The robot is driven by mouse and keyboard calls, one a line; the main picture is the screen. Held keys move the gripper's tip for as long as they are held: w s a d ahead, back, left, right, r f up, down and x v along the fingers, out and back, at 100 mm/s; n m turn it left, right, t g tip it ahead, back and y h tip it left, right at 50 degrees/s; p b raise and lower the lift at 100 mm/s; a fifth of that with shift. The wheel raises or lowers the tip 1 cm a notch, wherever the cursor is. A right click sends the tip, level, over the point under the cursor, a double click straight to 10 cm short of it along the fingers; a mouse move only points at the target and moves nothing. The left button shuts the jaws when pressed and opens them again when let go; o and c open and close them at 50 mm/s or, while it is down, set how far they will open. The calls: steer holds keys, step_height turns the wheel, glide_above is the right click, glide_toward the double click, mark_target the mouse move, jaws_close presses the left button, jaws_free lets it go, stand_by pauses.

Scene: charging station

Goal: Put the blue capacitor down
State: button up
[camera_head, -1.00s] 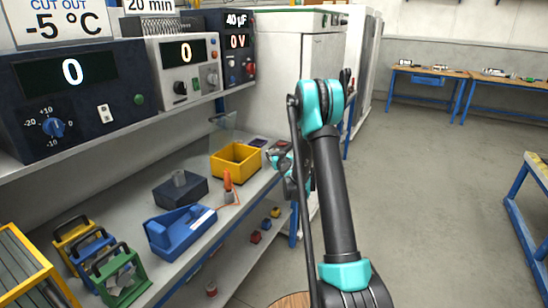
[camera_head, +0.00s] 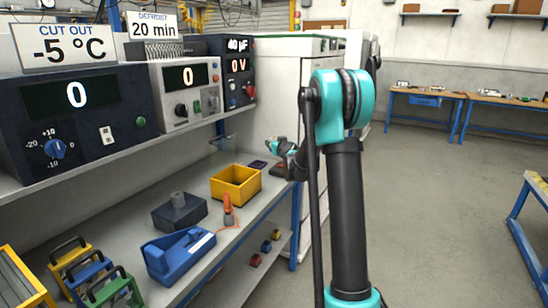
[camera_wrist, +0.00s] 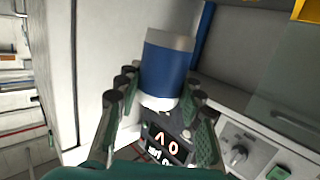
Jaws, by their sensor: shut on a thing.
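The blue capacitor (camera_wrist: 168,75) is a blue cylinder with a grey band at one end and a white part at the other. In the wrist view it is between the fingers of my gripper (camera_wrist: 162,82), which is shut on it. In the head view my gripper (camera_head: 274,144) is small and far off, above the far end of the bench near the white cabinet. The capacitor cannot be made out clearly there. The wrist view shows the dark meter (camera_wrist: 166,146) with its display beyond the capacitor; in the head view this meter (camera_head: 238,72) reads 40 µF and 0 V.
The bench (camera_head: 222,243) holds a yellow bin (camera_head: 236,184), a dark block (camera_head: 180,211), an orange-handled tool (camera_head: 229,210) and a blue tool (camera_head: 177,254). Instruments line the upper shelf. A white cabinet (camera_head: 288,95) stands beyond the bench. The floor at right is clear.

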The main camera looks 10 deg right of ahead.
step_height(320, 180, up, 2)
steer(key=shift+r, duration=0.1)
steer(key=shift+s, duration=0.1)
steer(key=s+d+f+m+h, duration=0.1)
steer(key=s+d+f+h, duration=0.1)
steer(key=s+f, duration=0.7)
steer(key=shift+d+f+m+h, duration=0.3)
steer(key=shift+d+f+m, duration=0.1)
steer(key=shift+d+f, duration=0.4)
